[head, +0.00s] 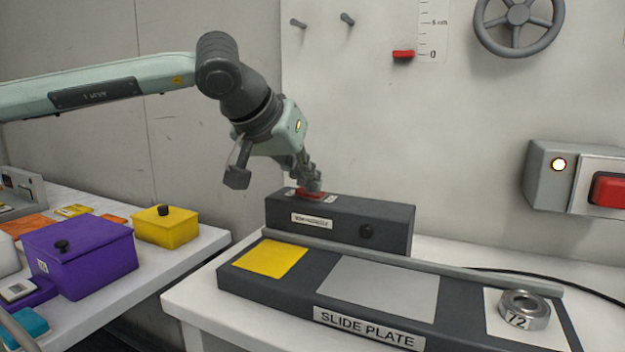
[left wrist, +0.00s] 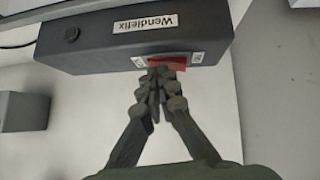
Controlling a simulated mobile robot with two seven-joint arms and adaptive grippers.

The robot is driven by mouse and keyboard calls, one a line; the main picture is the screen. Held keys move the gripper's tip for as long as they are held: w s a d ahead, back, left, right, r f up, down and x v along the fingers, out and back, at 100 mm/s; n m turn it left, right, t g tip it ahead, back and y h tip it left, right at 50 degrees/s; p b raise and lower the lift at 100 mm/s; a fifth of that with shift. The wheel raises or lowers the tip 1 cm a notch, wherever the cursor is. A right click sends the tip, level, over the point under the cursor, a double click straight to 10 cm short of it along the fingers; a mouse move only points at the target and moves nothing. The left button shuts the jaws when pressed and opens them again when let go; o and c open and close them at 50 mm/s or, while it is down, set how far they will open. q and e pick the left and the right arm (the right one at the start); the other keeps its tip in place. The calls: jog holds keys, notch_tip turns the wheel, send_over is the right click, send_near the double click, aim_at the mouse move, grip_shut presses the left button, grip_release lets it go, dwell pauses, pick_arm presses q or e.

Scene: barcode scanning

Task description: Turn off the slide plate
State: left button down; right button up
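The slide plate (head: 372,338) is a long dark base on the white table, with a yellow, a grey and a white field on top. Behind it stands a dark box (head: 391,224) with a small label, a round dark knob and a red switch (head: 306,194) on its top. The box also shows in the left wrist view (left wrist: 100,48), labelled "Wendlefix", with the red switch (left wrist: 178,59) partly hidden by my fingers. My left gripper (head: 315,186) has its fingertips together at the switch; they also show in the left wrist view (left wrist: 160,77). I cannot tell whether they touch it.
A metal ring (head: 525,310) marked "72" sits on the white field. A purple box (head: 85,262) and a yellow box (head: 166,228) stand on the left table. A wall unit with a big red button (head: 608,190) is at right.

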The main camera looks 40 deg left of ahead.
pick_arm(q)
jog(key=shift+s+a, duration=0.15)
jog(key=shift+a, duration=0.55)
jog(key=v, duration=1.2)
jog(key=shift+r, duration=0.1)
